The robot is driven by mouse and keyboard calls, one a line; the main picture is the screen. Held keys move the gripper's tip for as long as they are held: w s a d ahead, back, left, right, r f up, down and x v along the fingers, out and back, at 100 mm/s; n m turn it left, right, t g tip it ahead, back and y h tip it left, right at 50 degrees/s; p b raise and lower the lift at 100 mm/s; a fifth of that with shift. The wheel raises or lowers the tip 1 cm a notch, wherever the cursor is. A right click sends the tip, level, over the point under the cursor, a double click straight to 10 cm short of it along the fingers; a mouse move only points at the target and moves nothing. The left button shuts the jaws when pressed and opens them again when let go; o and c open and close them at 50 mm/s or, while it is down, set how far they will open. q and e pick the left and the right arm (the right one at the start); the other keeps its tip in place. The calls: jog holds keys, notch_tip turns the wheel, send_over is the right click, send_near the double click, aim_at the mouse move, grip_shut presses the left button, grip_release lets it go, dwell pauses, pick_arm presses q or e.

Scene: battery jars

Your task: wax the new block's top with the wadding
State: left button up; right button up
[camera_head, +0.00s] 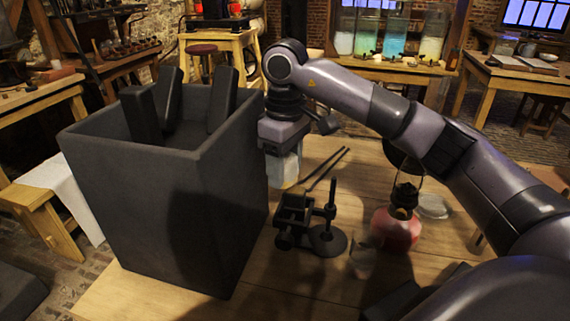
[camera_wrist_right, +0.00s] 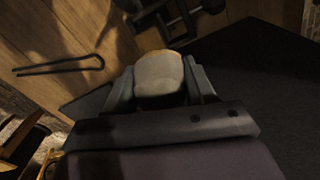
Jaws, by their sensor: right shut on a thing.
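The wadding (camera_wrist_right: 158,70) is a rounded cream pad in the right wrist view, pinched between the two fingers of my right gripper (camera_wrist_right: 160,82). In the head view my right gripper (camera_head: 284,138) points down just right of a large dark box; its fingers and the wadding are hard to make out there. The box (camera_head: 165,205) is open at the top, and several dark blocks (camera_head: 140,115) stick up out of it. I cannot tell which block is the new one. A dark surface (camera_wrist_right: 250,65) also fills the right of the wrist view. My left gripper is not in view.
On the wooden table stand a black clamp-like device (camera_head: 293,218), a round-based stand (camera_head: 326,241) and a red lamp (camera_head: 395,230). Dark tongs (camera_head: 325,168) lie behind them. A clear glass (camera_head: 362,263) stands near the lamp.

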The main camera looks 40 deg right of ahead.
aim_at(304, 190)
jog(key=shift+f+b, duration=0.45)
jog(key=shift+f, duration=0.25)
jog(key=shift+s+d+b, duration=0.4)
jog(key=shift+s+d, duration=0.95)
jog(key=shift+s, duration=0.2)
jog(key=shift+a, duration=0.1)
jog(key=shift+w+a+p, duration=0.5)
jog(key=shift+w+a, duration=0.4)
jog(key=shift+w, duration=0.15)
jog(key=shift+w+a+f, duration=0.1)
jog(key=shift+w+a, duration=0.3)
jog(key=shift+w, duration=0.05)
jog(key=shift+r+p, duration=2.4)
jog(key=shift+r, duration=0.65)
